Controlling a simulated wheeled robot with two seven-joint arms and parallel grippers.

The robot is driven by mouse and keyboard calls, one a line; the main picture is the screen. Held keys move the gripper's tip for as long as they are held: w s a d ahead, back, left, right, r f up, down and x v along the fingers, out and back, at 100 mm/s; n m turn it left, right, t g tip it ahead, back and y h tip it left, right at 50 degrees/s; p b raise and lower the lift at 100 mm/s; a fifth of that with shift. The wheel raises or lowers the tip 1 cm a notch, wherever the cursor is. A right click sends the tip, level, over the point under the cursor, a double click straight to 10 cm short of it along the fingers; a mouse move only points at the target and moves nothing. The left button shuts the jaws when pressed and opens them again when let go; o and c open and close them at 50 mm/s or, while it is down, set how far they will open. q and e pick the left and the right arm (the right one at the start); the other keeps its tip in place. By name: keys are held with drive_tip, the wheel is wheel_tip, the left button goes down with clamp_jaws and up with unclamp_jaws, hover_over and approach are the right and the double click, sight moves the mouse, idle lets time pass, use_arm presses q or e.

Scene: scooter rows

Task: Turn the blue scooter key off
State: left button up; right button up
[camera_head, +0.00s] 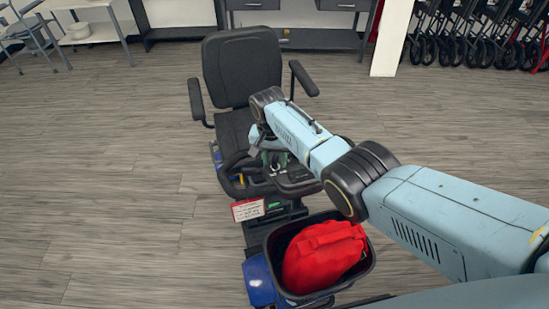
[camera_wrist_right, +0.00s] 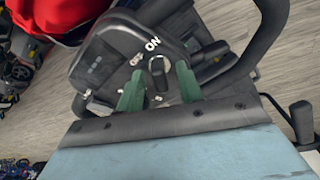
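The blue scooter (camera_head: 259,282) stands ahead of me with its black seat facing me. In the right wrist view its dark control panel (camera_wrist_right: 95,66) carries white OFF and ON labels, and the small key (camera_wrist_right: 158,72) sits in a round switch just below them. I cannot tell for sure which label the key points to. My right gripper (camera_wrist_right: 160,84) is open, its two green fingers apart on either side of the key. I see no clear contact. In the head view my right gripper (camera_head: 275,158) is over the scooter's tiller, partly hidden by my arm. My left gripper is out of view.
A black basket (camera_head: 273,245) with a red bag (camera_head: 324,256) sits at the scooter's front, below my right arm. A white-and-red card (camera_head: 248,209) hangs by the tiller. The black handlebar loop (camera_wrist_right: 266,35) curves beside the panel. Open wood floor lies to the left.

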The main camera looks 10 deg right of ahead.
clamp_jaws()
drive_tip(key=shift+n, duration=0.3)
drive_tip(key=shift+r+n+p, duration=0.1)
drive_tip(key=shift+n+p, duration=0.55)
drive_tip(key=shift+n, duration=0.35)
drive_tip(key=n, duration=0.2)
drive_tip(key=shift+n+y+p, duration=0.3)
drive_tip(key=shift+y+p, duration=0.05)
drive_tip(key=shift+y, duration=0.05)
drive_tip(key=n, duration=0.3)
drive_tip(key=shift+d, duration=0.1)
drive_tip(key=shift+n+y, duration=0.3)
drive_tip(key=shift+n, duration=1.4)
